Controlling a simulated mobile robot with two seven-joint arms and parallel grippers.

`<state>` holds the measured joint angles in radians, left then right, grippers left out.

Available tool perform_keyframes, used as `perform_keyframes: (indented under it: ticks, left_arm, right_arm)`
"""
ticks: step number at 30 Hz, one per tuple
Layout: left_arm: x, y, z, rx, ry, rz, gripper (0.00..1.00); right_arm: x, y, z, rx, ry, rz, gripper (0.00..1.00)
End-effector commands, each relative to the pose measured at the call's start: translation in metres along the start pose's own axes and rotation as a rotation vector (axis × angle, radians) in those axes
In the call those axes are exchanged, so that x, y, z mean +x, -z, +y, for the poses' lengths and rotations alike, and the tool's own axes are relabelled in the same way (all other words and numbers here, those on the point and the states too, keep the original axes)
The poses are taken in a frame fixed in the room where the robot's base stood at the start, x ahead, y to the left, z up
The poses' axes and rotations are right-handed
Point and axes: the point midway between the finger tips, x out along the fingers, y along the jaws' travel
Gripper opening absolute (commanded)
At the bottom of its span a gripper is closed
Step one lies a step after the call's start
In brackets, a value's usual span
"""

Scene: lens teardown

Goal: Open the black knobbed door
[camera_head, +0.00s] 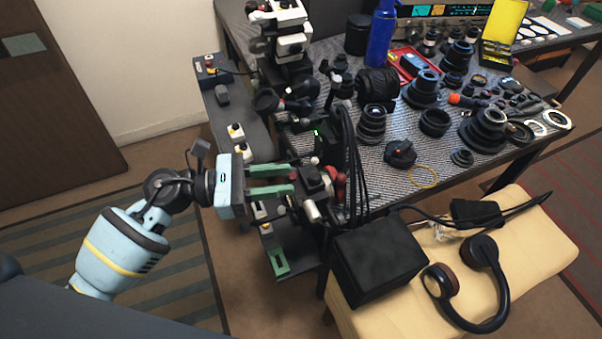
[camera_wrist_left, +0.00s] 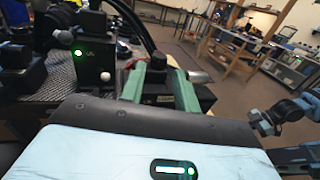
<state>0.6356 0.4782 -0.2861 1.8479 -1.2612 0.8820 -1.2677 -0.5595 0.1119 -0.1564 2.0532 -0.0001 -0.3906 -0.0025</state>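The likeliest match for the black knobbed door is a black upright panel (camera_wrist_left: 95,48) with a green light and a small pale knob (camera_wrist_left: 105,76) in the left wrist view. I cannot tell its edges or hinge, but no open gap shows. In the head view, cables and dark parts crowd that spot, and a green light shows there. My left gripper (camera_head: 293,179) comes in from the left with its two green fingers apart. The fingers also show in the left wrist view (camera_wrist_left: 160,84), with a dark block beyond or between them; contact is unclear.
Lens parts and tools crowd the patterned table (camera_head: 365,185). A black box (camera_head: 375,260) and headphones (camera_head: 470,285) rest on a cream bench (camera_head: 530,230). A blue bottle (camera_head: 381,35) stands at the back. Black cables hang close to my left gripper. The floor at left is clear.

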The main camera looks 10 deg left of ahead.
Motion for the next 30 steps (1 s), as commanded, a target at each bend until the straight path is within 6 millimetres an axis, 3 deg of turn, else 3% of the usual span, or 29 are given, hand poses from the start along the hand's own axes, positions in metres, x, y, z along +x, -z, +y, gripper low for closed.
perform_keyframes:
  ticks: [9, 20, 27, 30]
  left_arm:
    - [0.040, -0.002, 0.000, -0.002, -0.001, -0.003, 0.31]
    - [0.046, 0.000, 0.000, -0.002, -0.001, 0.000, 0.31]
    - [0.045, 0.000, 0.000, -0.002, -0.001, 0.000, 0.03]
    - [0.045, 0.000, 0.000, -0.003, -0.001, -0.001, 0.00]
  right_arm:
    - [-0.007, -0.002, -0.001, 0.000, 0.000, -0.010, 0.00]
    - [-0.008, -0.003, -0.002, 0.003, 0.000, -0.011, 0.00]
    - [-0.008, -0.001, -0.002, 0.004, -0.001, -0.007, 0.00]
    - [-0.007, 0.001, -0.001, 0.004, -0.001, -0.002, 0.00]
